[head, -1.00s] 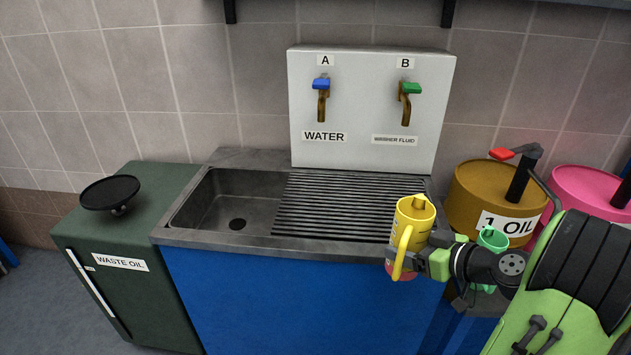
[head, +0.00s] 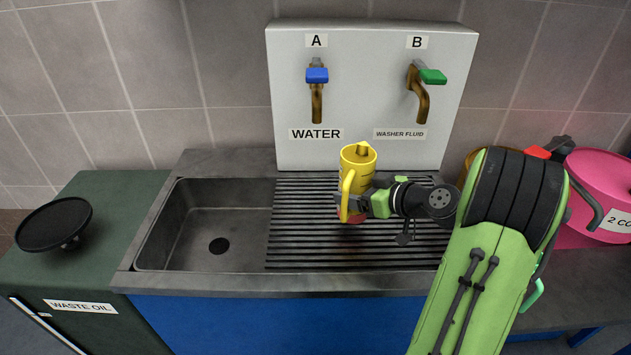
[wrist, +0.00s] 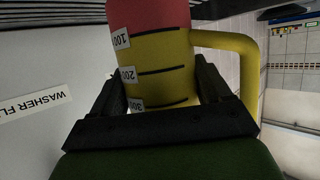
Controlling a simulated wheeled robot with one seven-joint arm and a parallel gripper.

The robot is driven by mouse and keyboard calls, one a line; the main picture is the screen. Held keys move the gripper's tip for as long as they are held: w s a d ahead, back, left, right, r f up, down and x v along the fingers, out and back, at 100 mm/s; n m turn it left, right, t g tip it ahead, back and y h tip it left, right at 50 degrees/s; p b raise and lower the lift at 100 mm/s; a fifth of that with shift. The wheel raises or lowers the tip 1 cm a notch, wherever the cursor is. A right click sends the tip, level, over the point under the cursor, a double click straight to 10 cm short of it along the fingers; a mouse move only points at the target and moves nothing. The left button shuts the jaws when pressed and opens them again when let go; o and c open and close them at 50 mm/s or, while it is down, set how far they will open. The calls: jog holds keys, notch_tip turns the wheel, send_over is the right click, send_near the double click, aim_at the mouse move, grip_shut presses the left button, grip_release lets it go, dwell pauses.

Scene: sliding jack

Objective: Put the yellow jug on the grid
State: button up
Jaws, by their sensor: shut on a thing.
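The yellow jug (head: 357,172) is upright over the dark ribbed grid (head: 305,230) beside the sink. It has a reddish base and its handle faces left and toward the camera. My gripper (head: 352,203) is shut on the jug, reaching in from the right. In the wrist view the jug (wrist: 160,65) sits between the two dark fingers (wrist: 160,95), with its measuring marks facing me. I cannot tell from the head view whether the jug's base touches the grid or hangs above it.
The sink basin (head: 205,230) lies left of the grid. Tap A (head: 317,88) and tap B (head: 422,90) stick out of the white panel (head: 370,60) behind. A waste oil cabinet (head: 85,290) with a black dish (head: 53,225) stands at left. A pink drum (head: 600,190) stands at right.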

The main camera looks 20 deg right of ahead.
jog(key=x, duration=0.8)
jog(key=r+b+x, duration=0.1)
jog(key=x, duration=0.3)
jog(key=shift+w+a+f, duration=0.1)
jog(key=shift+w+a, duration=0.15)
jog(key=shift+w, duration=0.25)
jog(key=shift+f, duration=0.1)
jog(key=o, duration=1.3)
jog(key=shift+c, duration=0.2)
